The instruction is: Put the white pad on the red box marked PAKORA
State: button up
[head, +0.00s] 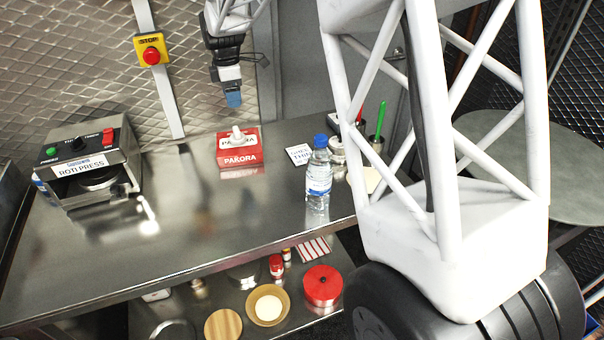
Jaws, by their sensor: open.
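The red box marked PAKORA (241,158) stands on the steel counter, left of the picture's middle, with its lettered front facing me. A small white piece with a raised knob (238,136) rests on the box's top, covering part of the lettering there. It looks like the white pad, but it is too small to be sure. My gripper (233,101) hangs above the box, pointing down with its blue fingertips. It is open and apart from the white piece, with nothing visible between the fingers.
A roti press (90,160) stands at the left of the steel counter (200,235). A blue-capped water bottle (319,172), a white card (299,154) and a cup with a green-handled tool (376,142) are right of the box. A red stop button (151,55) is on the wall.

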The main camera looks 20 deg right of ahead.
jog(key=s+d+r+m+t, duration=0.1)
jog(key=s+r+m, duration=0.15)
jog(key=s, duration=0.65)
jog(key=s+d+r+m, duration=0.15)
jog(key=s+m, duration=0.25)
jog(key=s, duration=0.5)
jog(key=s+d+r+m+t, duration=0.1)
jog(key=s+r+m, duration=0.2)
jog(key=s, duration=0.6)
jog(key=s+f+m, duration=0.2)
jog(key=s+m, duration=0.2)
jog(key=s, duration=0.6)
jog(key=s+f+m, duration=0.2)
jog(key=s+m, duration=0.2)
jog(key=s, duration=0.7)
jog(key=shift+d+f+t, duration=0.3)
jog(key=shift+d+f, duration=0.05)
jog(key=shift+d, duration=0.05)
